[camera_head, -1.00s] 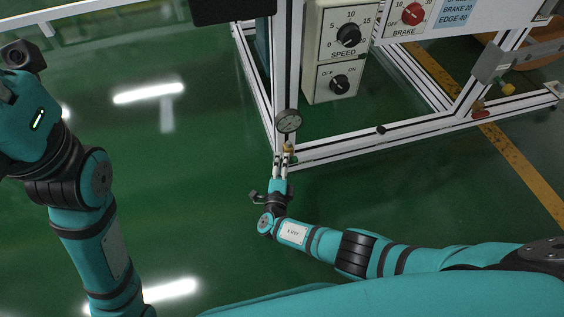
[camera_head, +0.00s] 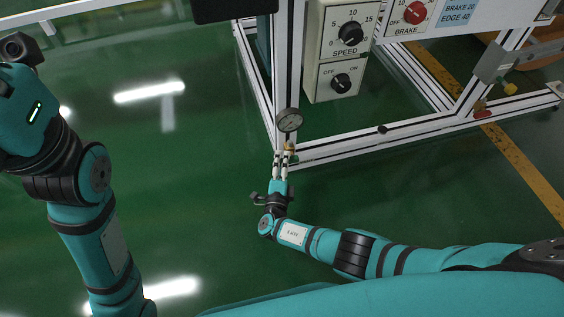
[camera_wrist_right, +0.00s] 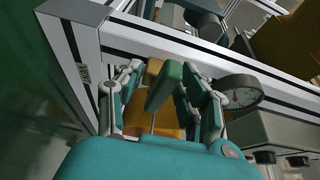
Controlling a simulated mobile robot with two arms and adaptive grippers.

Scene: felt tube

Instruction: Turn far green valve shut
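In the right wrist view a green lever handle (camera_wrist_right: 165,86) stands on a brass valve body (camera_wrist_right: 138,113) in front of the frame rail. The fingers of my right gripper (camera_wrist_right: 160,98) are spread on both sides of the handle. The right finger is close to it; I cannot tell whether it touches. In the head view my right gripper (camera_head: 282,160) reaches the foot of the frame's near corner post, just below a round gauge (camera_head: 289,120). The brass fitting (camera_head: 290,149) is partly hidden at the fingertips. My left gripper is outside the view.
The gauge (camera_wrist_right: 240,92) sits close to the right finger in the wrist view. The aluminium frame (camera_head: 380,141) runs behind the valve. A control box (camera_head: 341,45) stands above. Another yellow-green fitting (camera_head: 510,88) is at the far right. The green floor at left is clear.

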